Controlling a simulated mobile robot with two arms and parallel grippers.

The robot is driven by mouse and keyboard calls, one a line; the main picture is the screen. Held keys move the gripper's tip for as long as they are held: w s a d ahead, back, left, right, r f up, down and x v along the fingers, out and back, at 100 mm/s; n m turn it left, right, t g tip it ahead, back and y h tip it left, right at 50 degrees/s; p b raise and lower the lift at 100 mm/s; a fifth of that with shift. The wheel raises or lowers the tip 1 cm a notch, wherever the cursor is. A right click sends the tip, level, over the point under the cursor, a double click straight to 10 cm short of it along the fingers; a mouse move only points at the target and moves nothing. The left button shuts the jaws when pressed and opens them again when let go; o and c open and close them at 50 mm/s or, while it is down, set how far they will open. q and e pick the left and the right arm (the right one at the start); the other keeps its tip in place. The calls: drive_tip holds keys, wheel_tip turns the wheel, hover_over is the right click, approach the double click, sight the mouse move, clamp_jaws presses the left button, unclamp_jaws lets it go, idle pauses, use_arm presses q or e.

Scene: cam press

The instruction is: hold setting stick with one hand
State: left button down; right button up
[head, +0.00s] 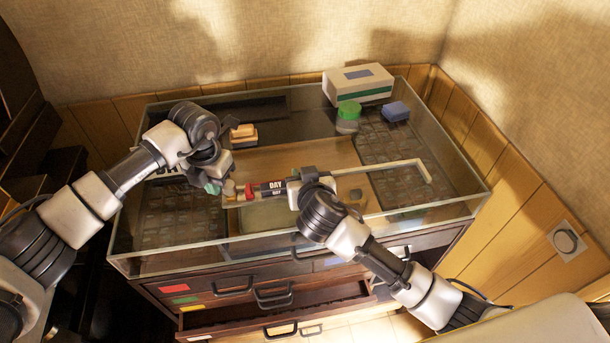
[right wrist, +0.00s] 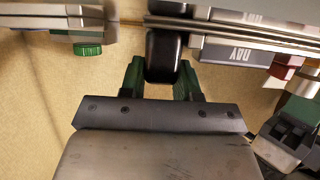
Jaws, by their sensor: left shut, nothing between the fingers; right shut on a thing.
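The setting stick (head: 395,165) is a long pale bar with an upturned right end, held above the glass-topped cabinet. Dark pieces lettered DAY (head: 270,187) and a red piece (head: 249,191) sit toward its left end. In the right wrist view the stick's rails (right wrist: 215,28) cross the top, with the DAY piece (right wrist: 238,54) at right. My right gripper (right wrist: 160,75) is shut on a black part of the stick between its green fingers. My left gripper (head: 217,188) is shut and empty beside the stick's left end; it also shows in the right wrist view (right wrist: 296,125).
A lower drawer (head: 275,320) is pulled out at the front. Walls close off the back and right.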

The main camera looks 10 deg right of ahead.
sight(230, 184)
use_arm(q)
drive_tip(key=shift+d, duration=2)
drive_tip(key=shift+s+d, duration=0.15)
drive_tip(key=shift+d, duration=0.2)
use_arm(e)
drive_tip(key=shift+a, duration=0.15)
use_arm(q)
drive_tip(key=shift+a, duration=0.15)
drive_tip(key=shift+a+r, duration=0.1)
drive_tip(key=shift+a, duration=0.4)
drive_tip(key=shift+a+r, duration=0.1)
drive_tip(key=shift+r, duration=3.35)
use_arm(e)
drive_tip(key=shift+d, duration=0.2)
drive_tip(key=o, duration=1)
drive_tip(key=shift+c, duration=0.2)
